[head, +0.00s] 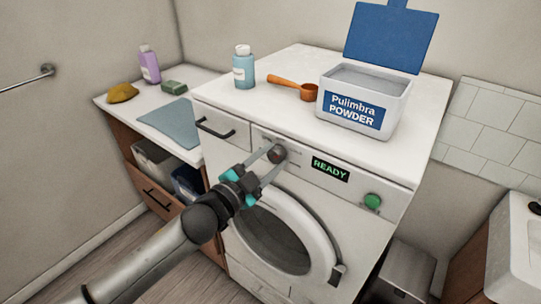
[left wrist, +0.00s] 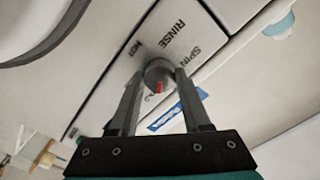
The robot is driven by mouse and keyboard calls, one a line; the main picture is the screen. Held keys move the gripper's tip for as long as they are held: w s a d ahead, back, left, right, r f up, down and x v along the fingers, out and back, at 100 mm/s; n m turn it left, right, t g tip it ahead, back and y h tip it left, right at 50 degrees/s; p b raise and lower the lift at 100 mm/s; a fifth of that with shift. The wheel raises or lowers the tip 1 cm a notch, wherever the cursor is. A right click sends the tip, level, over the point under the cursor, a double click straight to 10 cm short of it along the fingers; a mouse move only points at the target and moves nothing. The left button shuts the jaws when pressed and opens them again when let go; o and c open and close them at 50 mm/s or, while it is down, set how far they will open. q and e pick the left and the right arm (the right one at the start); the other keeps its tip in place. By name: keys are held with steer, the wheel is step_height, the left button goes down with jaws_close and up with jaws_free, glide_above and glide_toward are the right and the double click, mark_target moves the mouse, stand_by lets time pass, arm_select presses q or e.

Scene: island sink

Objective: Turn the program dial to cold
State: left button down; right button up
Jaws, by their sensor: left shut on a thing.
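The program dial (head: 277,154) is a dark round knob on the washing machine's front panel, left of the green READY display (head: 330,169). My left gripper (head: 268,158) is shut on the dial, with one finger on each side. In the left wrist view the dial (left wrist: 158,72) sits between the fingertips of my left gripper (left wrist: 158,80). Its red mark (left wrist: 158,87) points toward the bottom of that picture. The labels HOT, RINSE and SPIN show around the dial. Another label by the left finger is mostly hidden, and I cannot read it. My right gripper is not in view.
The washing machine (head: 237,178) has a round door (head: 326,240) below the panel and a green button (head: 373,201) at right. On top stand an open powder box (head: 396,124), an orange scoop (head: 308,92) and a blue bottle (head: 243,70). A counter (head: 112,104) adjoins at left.

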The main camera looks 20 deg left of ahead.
arm_select(q)
steer(key=shift+m, duration=0.6)
steer(key=shift+c, duration=1.8)
jaws_free()
steer(key=shift+s, duration=0.1)
steer(key=v, duration=1.5)
